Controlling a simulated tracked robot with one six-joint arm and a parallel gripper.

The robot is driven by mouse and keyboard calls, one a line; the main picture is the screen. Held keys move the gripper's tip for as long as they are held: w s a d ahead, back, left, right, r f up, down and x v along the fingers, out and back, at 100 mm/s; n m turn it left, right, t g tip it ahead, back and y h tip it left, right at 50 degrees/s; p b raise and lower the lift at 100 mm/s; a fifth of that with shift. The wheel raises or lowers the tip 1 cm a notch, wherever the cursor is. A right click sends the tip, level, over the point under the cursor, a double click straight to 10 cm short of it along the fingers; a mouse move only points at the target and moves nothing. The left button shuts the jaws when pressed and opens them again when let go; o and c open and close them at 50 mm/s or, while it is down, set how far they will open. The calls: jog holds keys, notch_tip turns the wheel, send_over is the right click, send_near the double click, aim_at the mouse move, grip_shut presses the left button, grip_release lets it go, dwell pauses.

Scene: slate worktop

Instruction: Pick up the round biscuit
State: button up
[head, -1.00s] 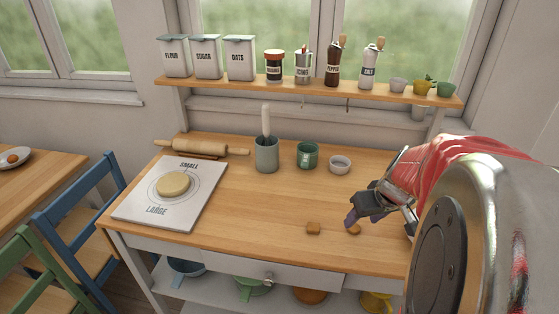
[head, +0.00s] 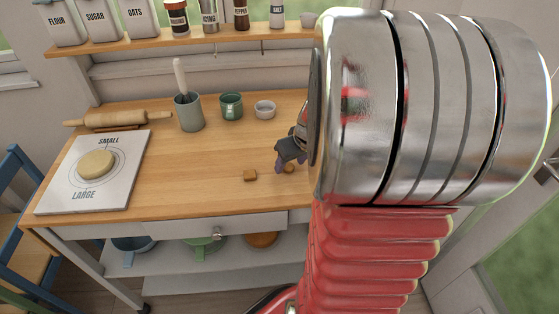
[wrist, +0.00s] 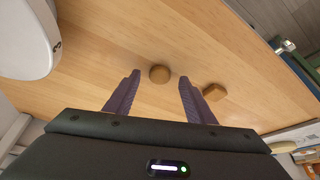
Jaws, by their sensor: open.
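The round biscuit (wrist: 160,74) is a small brown disc lying flat on the wooden worktop. In the wrist view it shows beyond and between the two purple fingertips, with bare wood around it. In the head view the round biscuit (head: 289,169) is partly hidden by my gripper (head: 287,157), which is just above or behind it. In the wrist view my gripper (wrist: 159,84) is open and empty, its fingers apart. I cannot tell its exact height over the biscuit. A square-looking biscuit (head: 250,175) lies to the left; the wrist view also shows it (wrist: 214,92).
A white board (head: 122,180) with a round of dough (head: 96,164) lies at left, a rolling pin (head: 117,119) behind. A grey crock (head: 189,113), green cup (head: 231,106) and small white bowl (head: 264,109) stand at the back. The worktop's middle is clear.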

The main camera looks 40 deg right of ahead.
aim_at(290, 168)
jog(key=shift+w+f, duration=0.2)
jog(key=shift+f, duration=0.25)
jog(key=shift+c, duration=0.6)
jog(key=c, duration=1)
jog(key=shift+d+r, duration=0.1)
notch_tip(290, 168, up, 10)
dwell(0.3)
